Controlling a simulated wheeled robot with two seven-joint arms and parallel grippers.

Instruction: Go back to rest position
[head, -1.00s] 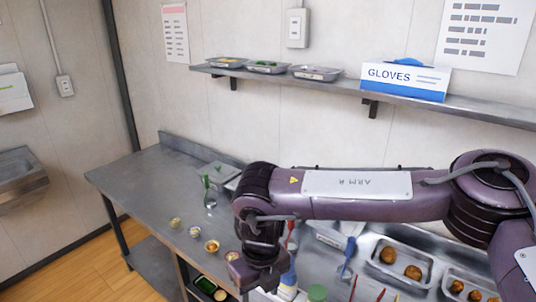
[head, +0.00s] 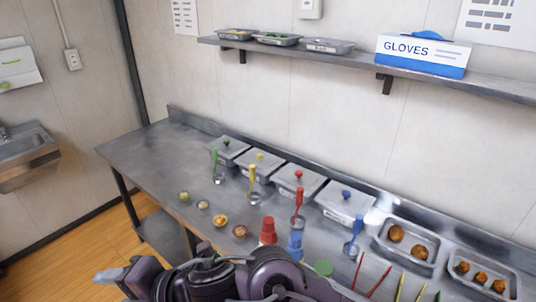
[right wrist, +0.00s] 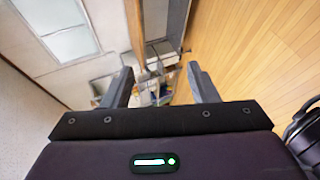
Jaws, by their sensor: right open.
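My right arm (head: 215,280) is folded low along the bottom edge of the head view. Its gripper (head: 110,275) pokes out to the left there, in front of the counter and over the floor. In the right wrist view the right gripper (right wrist: 160,75) has its two fingers well apart with nothing between them. It is open and empty, and the room behind it looks far off. My left gripper is in neither view.
The steel counter (head: 135,155) holds lidded containers (head: 347,203), coloured ladles, small cups (head: 221,220), bottles (head: 267,231) and trays of fried pieces (head: 408,240). The wall shelf (head: 365,61) carries trays and a gloves box (head: 422,55). The counter's left end is bare.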

